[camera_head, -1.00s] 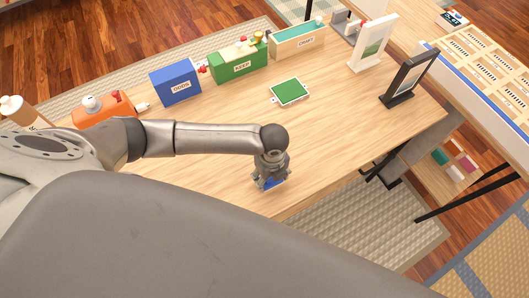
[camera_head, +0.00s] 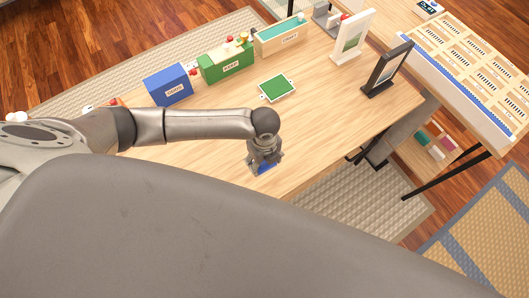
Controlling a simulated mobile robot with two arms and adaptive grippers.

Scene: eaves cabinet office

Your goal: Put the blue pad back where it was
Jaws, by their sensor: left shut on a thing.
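The blue pad (camera_head: 265,168) shows as a small blue patch under my left gripper (camera_head: 264,164), near the front edge of the wooden table (camera_head: 205,140). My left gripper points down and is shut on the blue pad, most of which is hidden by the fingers. I cannot tell whether the pad touches the tabletop. A green pad (camera_head: 277,88) with a pale border lies flat on the table, behind and apart from the gripper. My right gripper is not in view.
A blue box (camera_head: 168,86), a green box (camera_head: 226,65) and a teal-topped box (camera_head: 280,37) line the back edge. A white frame (camera_head: 352,40) and a black frame (camera_head: 386,70) stand at the right. The table between gripper and black frame is clear.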

